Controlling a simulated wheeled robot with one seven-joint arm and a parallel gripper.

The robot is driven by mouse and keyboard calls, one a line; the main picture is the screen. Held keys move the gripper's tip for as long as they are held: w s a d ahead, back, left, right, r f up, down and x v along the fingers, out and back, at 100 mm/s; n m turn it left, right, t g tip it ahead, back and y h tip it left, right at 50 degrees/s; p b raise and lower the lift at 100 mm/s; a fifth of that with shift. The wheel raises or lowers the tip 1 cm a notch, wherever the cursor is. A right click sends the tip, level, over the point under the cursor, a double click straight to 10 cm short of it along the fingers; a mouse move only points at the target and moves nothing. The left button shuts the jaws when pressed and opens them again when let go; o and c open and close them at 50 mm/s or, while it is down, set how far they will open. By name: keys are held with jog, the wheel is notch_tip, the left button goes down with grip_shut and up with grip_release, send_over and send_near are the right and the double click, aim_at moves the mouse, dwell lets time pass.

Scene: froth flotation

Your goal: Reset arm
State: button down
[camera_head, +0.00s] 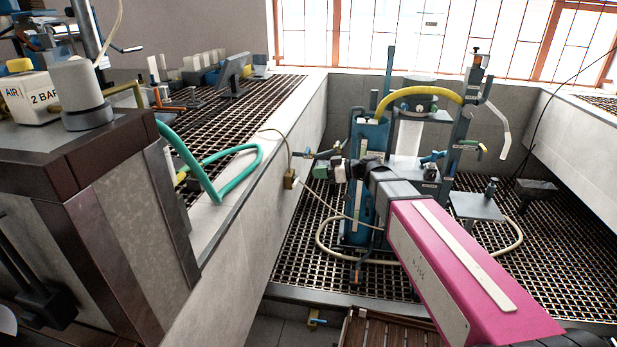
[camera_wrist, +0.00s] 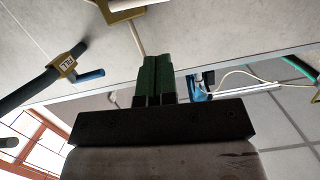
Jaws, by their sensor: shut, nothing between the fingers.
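My arm, with its magenta link, reaches from the lower right of the head view toward the flotation rig. My gripper (camera_head: 364,168) is at the arm's far end, in front of the rig's blue column (camera_head: 371,133), and its fingertips are hard to make out there. In the wrist view my gripper (camera_wrist: 154,62) shows its two green fingers side by side. They are shut with nothing between them.
The rig, with its yellow hose (camera_head: 420,93) and a small side plate (camera_head: 476,206), stands on a sunken grating (camera_head: 300,262) between pale walls. At left, a bench carries a box marked AIR 2 BAR (camera_head: 30,97). A green hose (camera_head: 207,178) lies over the ledge beside it.

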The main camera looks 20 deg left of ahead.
jog(key=s+d+f+m+h, duration=0.3)
jog(key=d+f+m+h, duration=0.2)
jog(key=d, duration=0.9)
jog(key=s+d+f+m+t+h, duration=0.1)
jog(key=s+d+f+m+h, duration=0.2)
jog(key=d, duration=1.1)
jog(key=s+d+f+m+t+h, duration=0.1)
jog(key=s+d+f+m+h, duration=0.2)
jog(key=d+f+m+h, duration=0.4)
jog(key=d+f+m, duration=0.3)
jog(key=d+f, duration=0.3)
jog(key=d, duration=0.1)
jog(key=shift+d+h, duration=0.3)
jog(key=shift+f, duration=0.1)
